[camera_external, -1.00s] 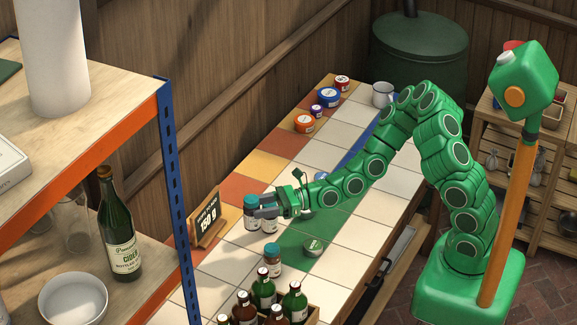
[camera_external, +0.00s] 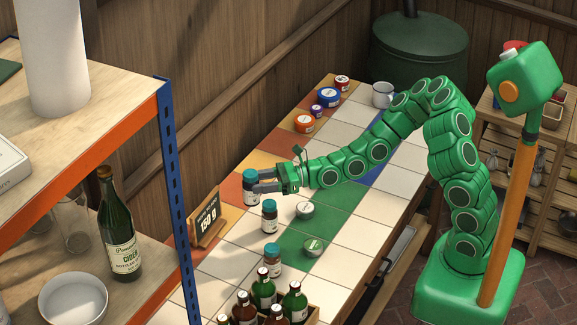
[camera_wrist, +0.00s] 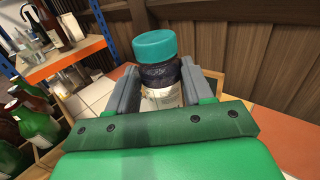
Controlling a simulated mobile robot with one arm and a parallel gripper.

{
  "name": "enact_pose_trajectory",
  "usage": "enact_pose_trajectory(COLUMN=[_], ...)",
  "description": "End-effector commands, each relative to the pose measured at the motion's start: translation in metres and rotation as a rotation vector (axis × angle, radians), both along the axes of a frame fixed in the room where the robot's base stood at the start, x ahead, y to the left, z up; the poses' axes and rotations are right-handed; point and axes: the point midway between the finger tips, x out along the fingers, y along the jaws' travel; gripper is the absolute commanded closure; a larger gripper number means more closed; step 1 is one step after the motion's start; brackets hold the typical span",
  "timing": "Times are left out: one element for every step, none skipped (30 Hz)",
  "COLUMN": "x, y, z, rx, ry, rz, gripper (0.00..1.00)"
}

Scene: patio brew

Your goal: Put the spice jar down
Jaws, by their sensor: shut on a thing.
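The spice jar (camera_external: 250,190) has a teal lid and a dark band below it. My gripper (camera_external: 262,187) is shut around it from the right, above the far-left side of the tiled counter. In the wrist view the jar (camera_wrist: 156,60) stands upright between the two grey fingers (camera_wrist: 160,92), and its lower part is hidden by my gripper. I cannot tell whether its base touches the tiles.
Two similar teal-lidded jars (camera_external: 269,217) (camera_external: 272,260) stand nearer on the counter (camera_external: 345,235). A bottle crate (camera_external: 312,316) is in front.

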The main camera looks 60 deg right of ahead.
Motion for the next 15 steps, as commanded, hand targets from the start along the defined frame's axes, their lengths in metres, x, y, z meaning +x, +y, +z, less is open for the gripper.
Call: enact_pose_trajectory(x=[0.006,0.009,0.014,0.018,0.022,0.027,0.031,0.034,0.039,0.043,0.046,0.050,0.053,0.055,0.057], y=[-0.011,-0.017,-0.027,-0.034,-0.042,-0.053,-0.062,-0.070,-0.082,-0.091,-0.100,-0.110,-0.117,-0.123,-0.132], z=[-0.001,-0.001,-0.002,-0.002,-0.002,-0.003,-0.003,-0.003,-0.002,-0.002,-0.002,-0.001,0.000,0.000,0.001], rx=[-0.002,-0.002,-0.003,-0.004,-0.005,-0.005,-0.004,-0.003,-0.005,-0.004,-0.005,-0.003,-0.002,-0.002,-0.001], ry=[-0.001,-0.001,0.000,-0.001,-0.001,-0.001,0.000,0.000,-0.001,-0.002,-0.003,-0.003,-0.003,-0.003,-0.004], rz=[-0.015,-0.024,-0.037,-0.047,-0.057,-0.070,-0.081,-0.092,-0.106,-0.117,-0.127,-0.138,-0.146,-0.153,-0.162], gripper=[0.83,0.83,0.83,0.83,0.83,0.83,0.83,0.83,0.83,0.83,0.83,0.83,0.83,0.83,0.83])
